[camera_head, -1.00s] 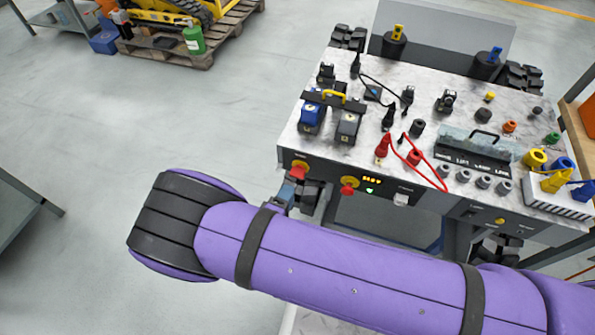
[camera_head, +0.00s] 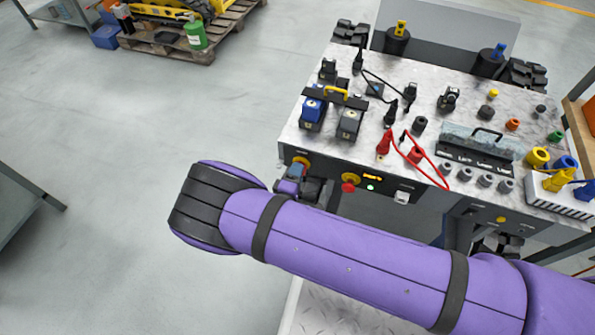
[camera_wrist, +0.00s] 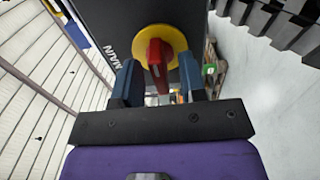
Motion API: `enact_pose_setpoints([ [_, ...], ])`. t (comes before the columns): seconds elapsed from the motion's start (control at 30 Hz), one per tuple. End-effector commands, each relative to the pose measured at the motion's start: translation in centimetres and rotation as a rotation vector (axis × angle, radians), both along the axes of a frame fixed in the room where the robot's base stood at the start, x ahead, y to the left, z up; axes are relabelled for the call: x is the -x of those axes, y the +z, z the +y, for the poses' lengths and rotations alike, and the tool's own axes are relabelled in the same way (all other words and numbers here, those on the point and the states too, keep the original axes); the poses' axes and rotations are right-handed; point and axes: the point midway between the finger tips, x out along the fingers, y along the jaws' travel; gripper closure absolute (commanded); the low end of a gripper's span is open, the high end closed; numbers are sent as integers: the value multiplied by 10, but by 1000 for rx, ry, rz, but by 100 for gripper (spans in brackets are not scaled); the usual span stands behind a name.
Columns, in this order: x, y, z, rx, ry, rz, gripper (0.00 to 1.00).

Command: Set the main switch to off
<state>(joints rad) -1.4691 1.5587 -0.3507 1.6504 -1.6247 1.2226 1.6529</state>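The main switch shows in the wrist view as a red handle (camera_wrist: 158,58) on a round yellow plate (camera_wrist: 176,40), on a dark panel face beside the lettering "MAIN" (camera_wrist: 112,52). My gripper (camera_wrist: 158,68) is open. One blue-grey finger is on each side of the red handle, with a visible gap at each side; I see no clear contact. In the head view the main switch (camera_head: 301,164) is at the left end of the bench's front panel, partly hidden by my gripper (camera_head: 294,180). I cannot read the handle's marked position.
A second red knob on a yellow plate (camera_head: 349,184) sits just right of the switch, near a small lit display (camera_head: 373,178). The bench top (camera_head: 425,80) carries battery-like blocks, cables and several knobs. Open floor lies left of the bench.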

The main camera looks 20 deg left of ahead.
Motion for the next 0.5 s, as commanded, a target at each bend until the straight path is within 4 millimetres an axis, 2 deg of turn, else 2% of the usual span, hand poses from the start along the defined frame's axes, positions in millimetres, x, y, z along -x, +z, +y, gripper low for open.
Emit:
enact_pose_setpoints([
  [0.37,-6,0,0,0,1,0,62],
  [0.47,-6,0,0,0,1,0,80],
  [0.5,-6,0,0,0,1,0,89],
])
